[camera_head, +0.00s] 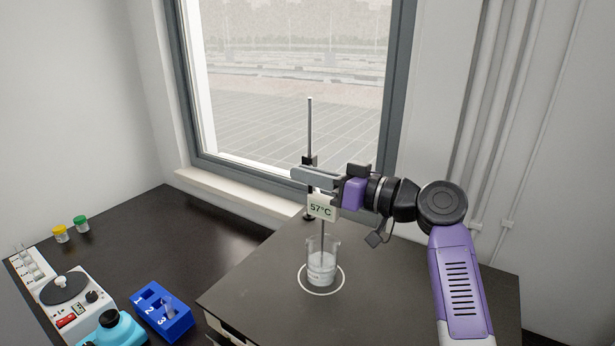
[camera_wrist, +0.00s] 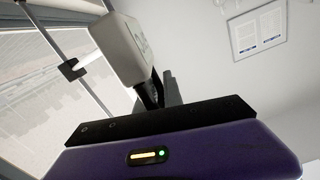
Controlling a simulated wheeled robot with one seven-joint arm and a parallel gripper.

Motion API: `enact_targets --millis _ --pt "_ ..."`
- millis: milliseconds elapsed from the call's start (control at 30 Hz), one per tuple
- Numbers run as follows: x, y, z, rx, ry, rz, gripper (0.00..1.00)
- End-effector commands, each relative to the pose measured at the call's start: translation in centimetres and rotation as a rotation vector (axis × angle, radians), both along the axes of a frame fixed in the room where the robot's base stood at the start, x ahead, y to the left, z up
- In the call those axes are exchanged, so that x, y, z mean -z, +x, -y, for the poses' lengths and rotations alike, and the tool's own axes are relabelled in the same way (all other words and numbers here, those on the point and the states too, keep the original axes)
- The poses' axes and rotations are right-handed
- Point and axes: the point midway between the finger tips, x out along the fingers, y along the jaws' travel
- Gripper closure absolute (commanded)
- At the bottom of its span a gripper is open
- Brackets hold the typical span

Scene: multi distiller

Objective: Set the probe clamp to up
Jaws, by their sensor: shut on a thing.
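The probe clamp's white readout box (camera_head: 322,207) shows 57°C and hangs just below my gripper (camera_head: 305,177). My gripper's fingers are shut on the probe clamp, whose held part is mostly hidden by them. The black clamp block (camera_head: 309,160) sits on an upright metal rod (camera_head: 310,125). A thin probe (camera_head: 323,228) runs down from the box into a glass beaker (camera_head: 321,268). In the wrist view the white box (camera_wrist: 122,46) is right ahead of the fingers, and the rod with its black block (camera_wrist: 72,70) stands left.
The beaker stands inside a white ring on a dark raised top (camera_head: 260,290). At lower left are a blue numbered rack (camera_head: 162,312), a white device with a dark disc (camera_head: 65,290), and two small capped jars (camera_head: 81,224). A window is behind the stand.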

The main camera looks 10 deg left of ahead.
Motion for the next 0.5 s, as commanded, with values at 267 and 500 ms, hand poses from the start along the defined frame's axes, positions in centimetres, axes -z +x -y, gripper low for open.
enact_targets --millis 267,500 --pt "-8.5 -0.2 -0.2 -0.006 0.004 0.013 1.0" --pt "-12.8 -0.3 -0.3 -0.007 0.004 0.01 1.0"
